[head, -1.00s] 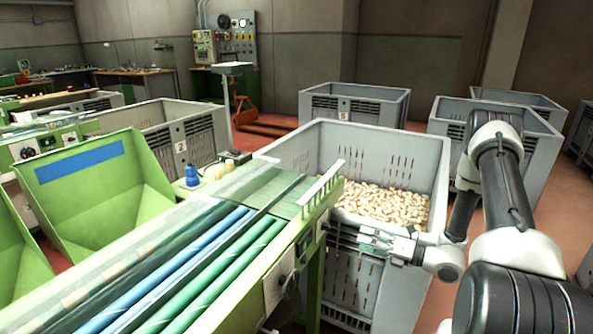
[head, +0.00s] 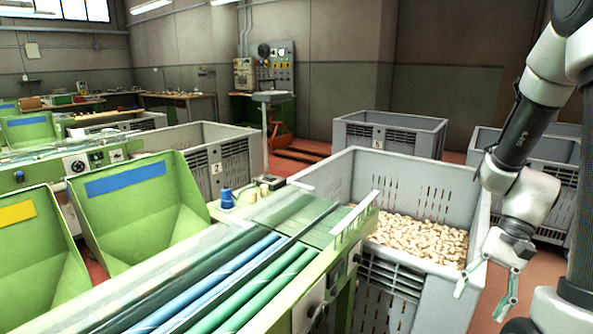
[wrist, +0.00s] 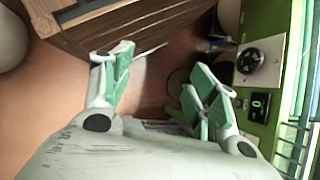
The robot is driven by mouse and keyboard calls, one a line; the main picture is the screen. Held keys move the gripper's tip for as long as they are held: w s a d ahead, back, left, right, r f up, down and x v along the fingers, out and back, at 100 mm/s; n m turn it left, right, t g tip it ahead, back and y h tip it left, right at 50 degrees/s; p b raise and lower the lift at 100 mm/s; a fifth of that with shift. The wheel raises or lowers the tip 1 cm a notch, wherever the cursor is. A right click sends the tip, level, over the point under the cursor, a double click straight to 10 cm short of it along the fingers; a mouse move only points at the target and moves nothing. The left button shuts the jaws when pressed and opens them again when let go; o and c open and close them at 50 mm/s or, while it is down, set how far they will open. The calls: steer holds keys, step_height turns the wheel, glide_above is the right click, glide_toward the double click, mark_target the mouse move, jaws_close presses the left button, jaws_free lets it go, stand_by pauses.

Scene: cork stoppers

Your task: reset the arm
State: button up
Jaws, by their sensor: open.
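My gripper (head: 483,288) hangs at the right of the head view with its fingers pointing down. It is in front of the right end of the grey crate (head: 455,275) that holds cork stoppers (head: 418,238). The fingers are spread with nothing between them. In the wrist view my gripper (wrist: 155,95) also shows open and empty, its green pads apart over the reddish floor. My arm is folded, with its upper links rising at the right edge of the head view.
A green sorting machine with blue and green rollers (head: 225,285) stands left of the crate. Green hoppers (head: 140,210) are further left. More grey crates (head: 390,135) stand behind. In the wrist view the machine's dial panel (wrist: 262,62) is at the right.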

steer(key=s+r+n+t+h, duration=0.1)
steer(key=r+n+t, duration=0.3)
steer(key=r, duration=0.5)
steer(key=s+r+n+t+h, duration=0.2)
steer(key=r+n+t+h, duration=0.2)
steer(key=r, duration=0.5)
steer(key=shift+s+a+r, duration=0.2)
steer(key=shift+s, duration=0.1)
